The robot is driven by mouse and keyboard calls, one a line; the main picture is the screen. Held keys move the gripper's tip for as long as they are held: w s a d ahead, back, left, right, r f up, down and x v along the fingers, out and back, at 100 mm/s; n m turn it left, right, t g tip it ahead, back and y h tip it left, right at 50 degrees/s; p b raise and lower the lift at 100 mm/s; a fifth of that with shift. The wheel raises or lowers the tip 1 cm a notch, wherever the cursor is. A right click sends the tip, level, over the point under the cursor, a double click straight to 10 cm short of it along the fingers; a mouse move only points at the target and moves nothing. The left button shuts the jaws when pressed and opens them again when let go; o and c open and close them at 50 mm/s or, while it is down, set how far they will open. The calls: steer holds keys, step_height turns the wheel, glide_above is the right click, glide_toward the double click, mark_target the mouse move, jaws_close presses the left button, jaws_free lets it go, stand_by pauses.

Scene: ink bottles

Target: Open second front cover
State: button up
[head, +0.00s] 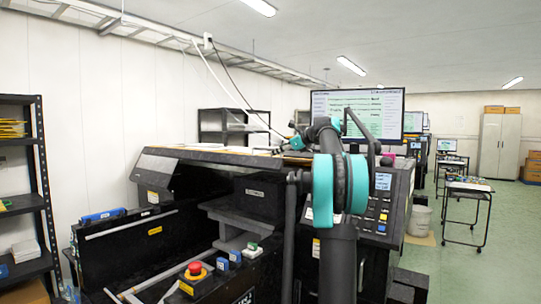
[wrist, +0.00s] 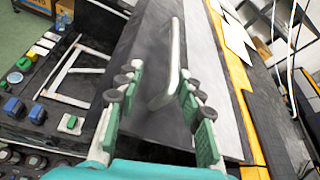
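A large black printing machine (head: 165,240) fills the middle of the head view. Its dark front cover panel (wrist: 145,50) shows in the wrist view, with a pale grey bar handle (wrist: 175,55) on it. My gripper (wrist: 157,90) has green fingers with dark round pads, spread apart on either side of the handle's near end. A gap shows between the handle and the left finger; whether the right finger touches it I cannot tell. In the head view my arm hides part of the machine, and the handle cannot be made out.
A red emergency button (head: 195,268) and blue and green buttons sit on the machine's near edge. A control panel (head: 383,200) and a monitor (head: 358,108) are at the right. A black shelf (head: 22,200) stands at the left. Open green floor (head: 500,240) lies at the right.

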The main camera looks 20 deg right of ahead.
steer(key=shift+v, duration=2.25)
steer(key=shift+a, duration=0.1)
steer(key=shift+c, duration=0.6)
